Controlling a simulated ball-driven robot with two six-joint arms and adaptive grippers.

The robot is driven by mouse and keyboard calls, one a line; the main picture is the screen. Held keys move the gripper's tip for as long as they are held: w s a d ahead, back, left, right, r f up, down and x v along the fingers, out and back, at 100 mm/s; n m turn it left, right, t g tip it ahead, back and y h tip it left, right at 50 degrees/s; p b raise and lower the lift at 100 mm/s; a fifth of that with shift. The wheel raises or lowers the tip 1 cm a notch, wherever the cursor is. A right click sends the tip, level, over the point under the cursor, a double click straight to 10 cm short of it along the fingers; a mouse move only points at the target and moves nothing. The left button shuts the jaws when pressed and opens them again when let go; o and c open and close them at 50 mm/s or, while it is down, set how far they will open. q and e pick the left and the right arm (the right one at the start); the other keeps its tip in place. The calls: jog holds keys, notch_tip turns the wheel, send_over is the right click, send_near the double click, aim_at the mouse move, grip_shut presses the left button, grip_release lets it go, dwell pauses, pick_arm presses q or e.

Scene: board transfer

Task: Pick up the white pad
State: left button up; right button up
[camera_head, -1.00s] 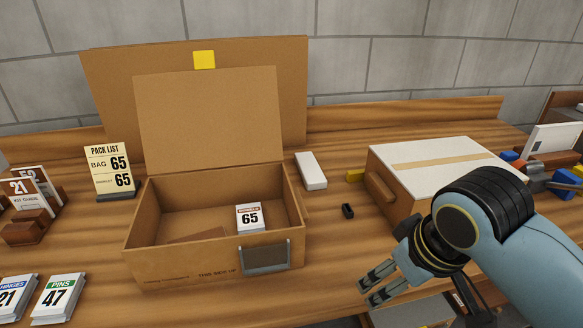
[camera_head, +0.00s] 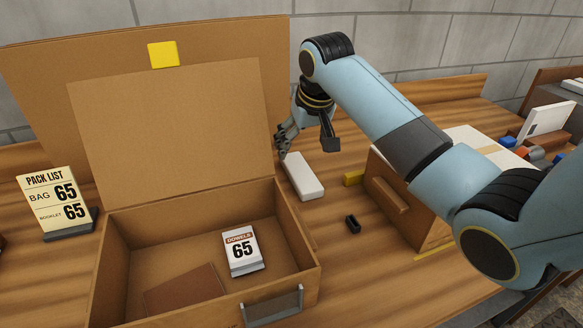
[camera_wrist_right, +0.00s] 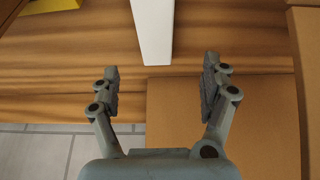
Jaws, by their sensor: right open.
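The white pad (camera_head: 302,177) lies on the wooden table just right of the open cardboard box. In the right wrist view the white pad (camera_wrist_right: 154,35) shows between and beyond my fingers, long and narrow, and cut off by the top edge. My right gripper (camera_head: 280,151) is at the pad's far end in the head view. In the right wrist view the right gripper (camera_wrist_right: 160,85) is open, with nothing between its fingers, and the pad's near end lies close to the line between the fingertips. My left gripper is in neither view.
A small black piece (camera_head: 352,224) and a yellow block (camera_head: 353,178) lie right of the pad. A white-topped box (camera_head: 391,205) stands further right.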

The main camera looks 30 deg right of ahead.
aim_at(298, 167)
jog(key=x, duration=0.4)
jog(key=shift+f, duration=0.3)
jog(key=shift+w+d+f, duration=0.1)
jog(key=shift+w+f, duration=0.05)
jog(key=shift+f, duration=0.1)
jog(key=x, duration=0.5)
jog(key=shift+w+d+r, duration=0.1)
jog(key=shift+d, duration=0.2)
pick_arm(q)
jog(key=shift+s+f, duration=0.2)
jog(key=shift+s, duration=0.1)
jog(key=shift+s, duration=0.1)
pick_arm(e)
jog(key=shift+c, duration=1.2)
jog(key=c, duration=0.8)
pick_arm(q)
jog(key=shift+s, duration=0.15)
pick_arm(e)
jog(key=shift+r, duration=0.15)
